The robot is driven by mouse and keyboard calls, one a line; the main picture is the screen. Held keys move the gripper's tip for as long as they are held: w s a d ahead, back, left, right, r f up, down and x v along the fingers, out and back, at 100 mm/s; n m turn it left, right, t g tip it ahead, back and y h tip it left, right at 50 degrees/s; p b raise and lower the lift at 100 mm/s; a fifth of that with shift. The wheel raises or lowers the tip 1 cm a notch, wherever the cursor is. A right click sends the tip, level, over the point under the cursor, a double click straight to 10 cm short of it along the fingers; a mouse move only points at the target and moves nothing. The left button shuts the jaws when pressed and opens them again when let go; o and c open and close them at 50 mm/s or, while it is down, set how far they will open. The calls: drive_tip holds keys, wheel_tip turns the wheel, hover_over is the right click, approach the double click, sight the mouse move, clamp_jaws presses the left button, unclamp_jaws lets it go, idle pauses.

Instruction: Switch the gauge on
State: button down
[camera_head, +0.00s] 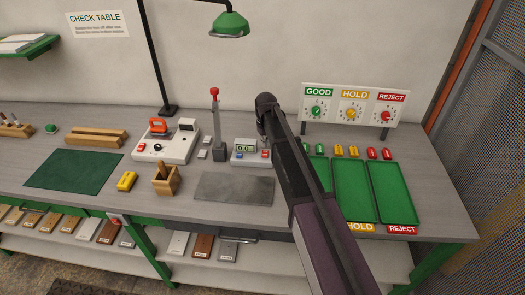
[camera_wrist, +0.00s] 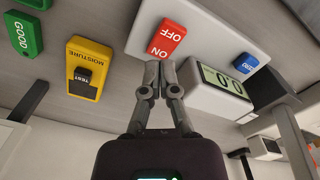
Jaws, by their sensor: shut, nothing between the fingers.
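The gauge is a white box (camera_head: 237,160) on the bench, with a display reading 0.0 (camera_head: 245,149). In the wrist view its display (camera_wrist: 222,80) also shows 0.0. Its red ON/OFF switch (camera_wrist: 167,40) sits on the white base beside the display; the red switch also shows in the head view (camera_head: 265,154). A blue ZERO button (camera_wrist: 245,62) is on the display's other side. My gripper (camera_wrist: 155,72) is shut and empty, its fingertips at the ON edge of the red switch; I cannot tell if they touch it. In the head view my arm hides the fingertips.
A grey stand with a red knob (camera_head: 215,92) rises left of the gauge. A grey slab (camera_head: 235,189) lies in front; green trays (camera_head: 388,190) are to the right.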

sight(266, 152)
drive_tip(key=shift+r+p, duration=2.1)
drive_tip(key=shift+r, duration=0.25)
drive_tip(key=s+d+m, duration=0.5)
drive_tip(key=s+d, duration=1.7)
drive_tip(key=s, duration=0.4)
drive_tip(key=shift+f+m, duration=0.15)
drive_tip(key=shift+m, duration=0.15)
drive_tip(key=shift+w+a, duration=0.1)
